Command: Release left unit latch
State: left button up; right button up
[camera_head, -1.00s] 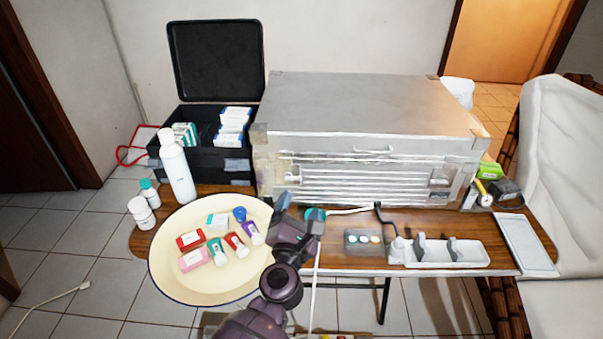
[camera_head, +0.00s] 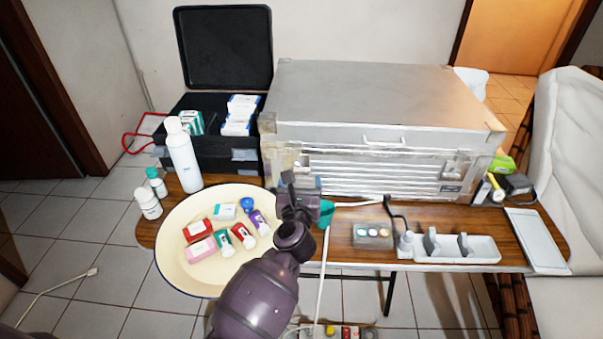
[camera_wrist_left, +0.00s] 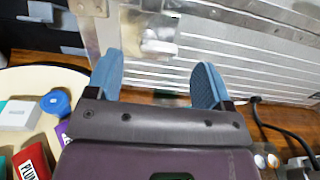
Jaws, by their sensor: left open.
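The silver metal unit (camera_head: 375,95) stands on the wooden table with its slatted front facing me. Its left latch (camera_head: 302,162) is a small metal piece at the left of the front. The latch also shows in the left wrist view (camera_wrist_left: 158,42), beyond and between my fingertips. My left gripper (camera_head: 299,182) is in front of the unit's lower left front. In the left wrist view the gripper (camera_wrist_left: 157,78) has its two blue fingers wide apart, with nothing between them. Part of the unit's lower front is hidden by my gripper. My right gripper is not in view.
A cream tray (camera_head: 185,272) with small boxes and bottles lies left of my gripper. A white bottle (camera_head: 182,158) and an open black case (camera_head: 243,177) stand behind it. A hose (camera_head: 350,204) and a white holder (camera_head: 482,252) are at the right.

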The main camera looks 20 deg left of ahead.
aim_at(302, 164)
pick_arm(q)
jog(key=shift+x, duration=1.9)
jog(key=c, duration=0.9)
